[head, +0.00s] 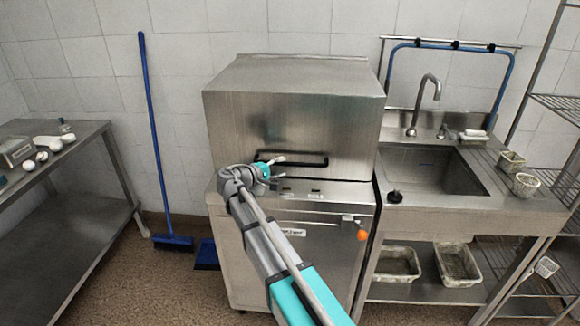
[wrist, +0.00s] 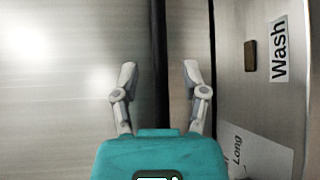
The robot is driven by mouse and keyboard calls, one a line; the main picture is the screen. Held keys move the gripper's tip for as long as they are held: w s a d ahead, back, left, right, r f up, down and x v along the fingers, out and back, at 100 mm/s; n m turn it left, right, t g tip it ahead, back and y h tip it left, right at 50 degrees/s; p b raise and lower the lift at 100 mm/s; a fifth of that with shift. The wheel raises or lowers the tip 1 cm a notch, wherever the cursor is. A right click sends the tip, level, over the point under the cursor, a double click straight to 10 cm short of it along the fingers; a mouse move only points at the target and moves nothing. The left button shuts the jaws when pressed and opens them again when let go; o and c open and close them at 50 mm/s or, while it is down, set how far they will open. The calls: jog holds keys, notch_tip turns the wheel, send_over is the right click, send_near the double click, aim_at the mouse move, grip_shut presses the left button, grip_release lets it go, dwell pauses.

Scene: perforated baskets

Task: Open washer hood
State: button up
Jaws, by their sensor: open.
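The washer is a steel box with a hood (head: 290,115) that sits down on its lower body (head: 330,245). A black horizontal bar handle (head: 312,161) runs along the hood's lower front. My gripper (head: 279,167) is at the left part of this handle. In the wrist view the open fingers (wrist: 160,76) stand on either side of the black handle (wrist: 158,45), which appears as a vertical dark bar. Nothing is gripped. I cannot tell how deep the fingers reach around the bar or whether they touch it.
Below the hood is a panel with a "Wash" label (wrist: 279,50). A sink (head: 430,170) with a tap adjoins on the right. A steel table (head: 60,165) stands at left, with a blue broom (head: 155,130) against the wall between. Wire shelving (head: 555,105) is far right.

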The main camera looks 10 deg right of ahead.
aim_at(287, 165)
jog(key=shift+x, duration=2.15)
grip_shut()
